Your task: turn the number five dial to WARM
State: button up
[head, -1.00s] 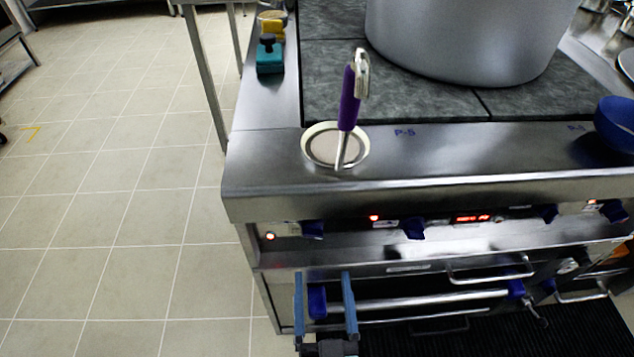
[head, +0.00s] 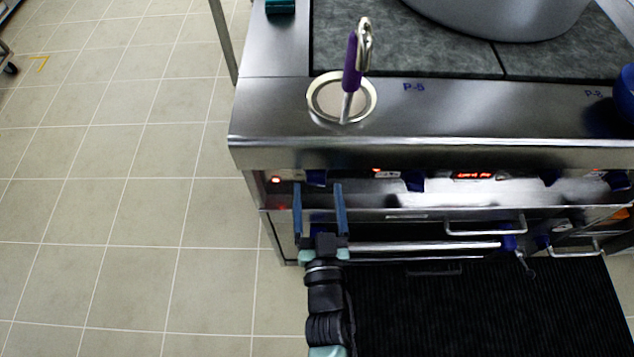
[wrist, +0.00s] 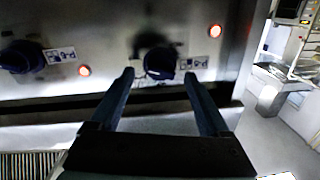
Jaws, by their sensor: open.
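Dark blue dials sit along the stove's front panel. The leftmost dial (head: 316,178) is beside a red light at the stove's left corner; in the wrist view this dial (wrist: 160,62) has a small label to its right. I cannot read that label or the dial's setting. My gripper (head: 317,187) is open in front of this dial. In the wrist view its two fingers (wrist: 159,76) point at the dial, one on each side in the picture, with nothing held. I cannot tell whether they touch it. Another labelled dial (wrist: 20,57) is farther left there.
Oven handles (head: 425,246) stick out below the panel. A large pot (head: 500,15) stands behind. Open tiled floor (head: 130,220) lies to the left.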

aim_at(316, 176)
jog(key=shift+w+a, duration=0.1)
jog(key=shift+w, duration=1.25)
jog(key=shift+c, duration=0.2)
grip_shut()
jog(key=shift+n, duration=0.4)
jog(key=n, duration=0.4)
jog(key=shift+n, duration=0.3)
jog(key=n, duration=0.5)
jog(key=shift+r+g+h+b, duration=0.15)
jog(key=shift+g+h+b, duration=0.15)
jog(key=shift+b, duration=0.05)
